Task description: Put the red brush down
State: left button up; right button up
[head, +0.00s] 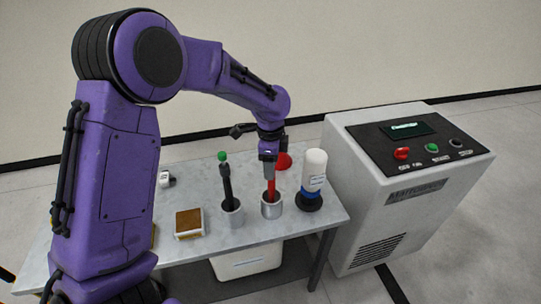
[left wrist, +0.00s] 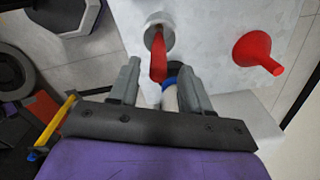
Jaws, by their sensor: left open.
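The red brush (head: 271,187) stands in a grey metal cup (head: 271,208) on the table, its red handle pointing up. In the left wrist view the red brush (left wrist: 158,62) leans out of its round cup (left wrist: 153,32). My left gripper (head: 269,157) is at the top of the handle, pointing down. In the left wrist view its two fingers (left wrist: 159,72) are apart, with the handle's end showing between them. I cannot tell whether either finger touches it. The brush's lower end is hidden in the cup. My right gripper is not in view.
A brown-topped block (head: 189,222) lies left. A control cabinet (head: 390,210) stands right of the table (head: 300,226).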

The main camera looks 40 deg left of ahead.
pick_arm(q)
notch_tip(320, 180, up, 6)
jog(key=shift+r, duration=0.15)
dwell(0.5)
